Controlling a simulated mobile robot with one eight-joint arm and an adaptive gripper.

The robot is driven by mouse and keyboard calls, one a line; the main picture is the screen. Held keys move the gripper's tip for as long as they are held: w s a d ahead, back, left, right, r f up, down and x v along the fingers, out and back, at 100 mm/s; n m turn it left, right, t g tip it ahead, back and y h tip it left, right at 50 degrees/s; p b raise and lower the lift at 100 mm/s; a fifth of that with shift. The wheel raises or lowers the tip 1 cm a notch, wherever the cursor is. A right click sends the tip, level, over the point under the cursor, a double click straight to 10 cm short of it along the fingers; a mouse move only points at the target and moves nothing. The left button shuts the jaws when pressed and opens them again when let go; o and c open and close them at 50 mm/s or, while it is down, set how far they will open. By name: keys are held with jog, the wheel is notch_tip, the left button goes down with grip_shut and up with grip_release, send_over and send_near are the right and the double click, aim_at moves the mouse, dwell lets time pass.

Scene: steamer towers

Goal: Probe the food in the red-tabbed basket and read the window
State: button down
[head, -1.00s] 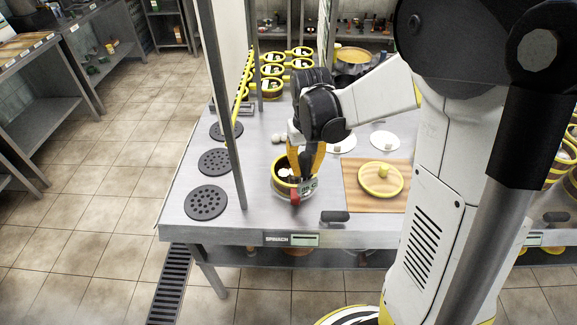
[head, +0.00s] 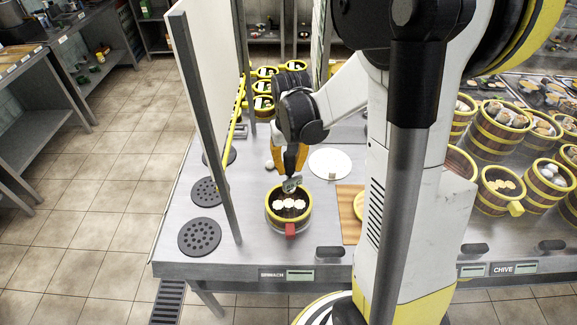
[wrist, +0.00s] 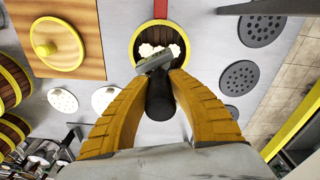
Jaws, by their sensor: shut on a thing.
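The red-tabbed basket (head: 302,215) is a round, open wooden steamer with yellow bands, upright on the steel counter. Its red tab (head: 290,230) faces the front; it also shows in the wrist view (wrist: 160,8). Pale round food pieces (head: 289,204) lie inside in a row. My gripper (head: 290,176) is shut on a probe with a grey head (head: 292,185) and a dark handle (wrist: 160,100). In the head view the probe head overlaps the basket's back rim; whether its tip touches food is hidden. No window reading is legible.
A yellow-rimmed lid (wrist: 57,43) lies on a wooden board (wrist: 90,15) beside the basket. White discs (head: 330,163) and perforated black plates (head: 200,238) lie on the counter. A grey post (head: 205,130) stands at left. Several filled steamers (head: 497,140) crowd the right.

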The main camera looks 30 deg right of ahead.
jog(key=shift+f+b, duration=3)
jog(key=shift+f, duration=0.5)
jog(key=shift+f+b, duration=0.55)
jog(key=shift+r, duration=0.15)
jog(key=shift+r+p, duration=2.6)
jog(key=shift+r, duration=0.85)
jog(key=shift+f, duration=0.1)
